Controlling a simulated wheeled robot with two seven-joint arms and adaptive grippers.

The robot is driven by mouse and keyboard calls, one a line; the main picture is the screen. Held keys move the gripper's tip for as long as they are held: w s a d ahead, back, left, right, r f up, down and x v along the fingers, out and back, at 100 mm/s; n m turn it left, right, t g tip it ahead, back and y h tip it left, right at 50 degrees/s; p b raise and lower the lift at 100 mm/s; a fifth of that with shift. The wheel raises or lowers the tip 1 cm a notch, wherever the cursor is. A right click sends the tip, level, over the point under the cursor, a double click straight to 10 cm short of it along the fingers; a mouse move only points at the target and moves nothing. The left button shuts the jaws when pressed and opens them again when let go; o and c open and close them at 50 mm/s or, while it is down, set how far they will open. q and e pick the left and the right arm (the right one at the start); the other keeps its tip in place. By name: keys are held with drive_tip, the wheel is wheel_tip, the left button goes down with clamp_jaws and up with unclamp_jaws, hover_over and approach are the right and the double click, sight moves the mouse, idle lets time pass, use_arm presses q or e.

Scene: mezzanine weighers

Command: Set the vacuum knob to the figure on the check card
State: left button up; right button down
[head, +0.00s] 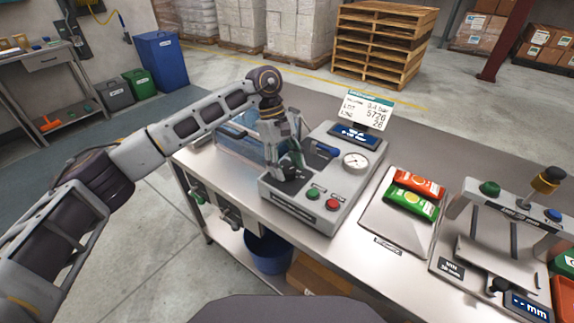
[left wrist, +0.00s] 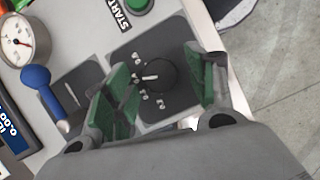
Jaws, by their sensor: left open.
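The vacuum knob (left wrist: 160,72) is round and black with a white pointer, on a dark plate with small white figures too small to read. In the left wrist view its pointer points left. My left gripper (head: 290,166) is over the knob on the grey machine (head: 271,198). Its green-padded fingers are open, one on each side of the knob, with gaps showing. In the head view the gripper mostly hides the knob. The check card (head: 367,109) stands upright at the machine's back; its lower figures look like 5726 and 26, its top line is too small to read surely.
On the machine are a gauge (head: 355,160), a blue-handled lever (left wrist: 36,78), a green button (head: 313,193), a red button (head: 332,205) and a display (head: 355,136). Red and green packets (head: 412,204) lie on a plate to the right, before a measuring stand (head: 500,240).

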use_arm(q)
drive_tip(key=v, duration=1.2)
drive_tip(key=shift+s+f, duration=0.1)
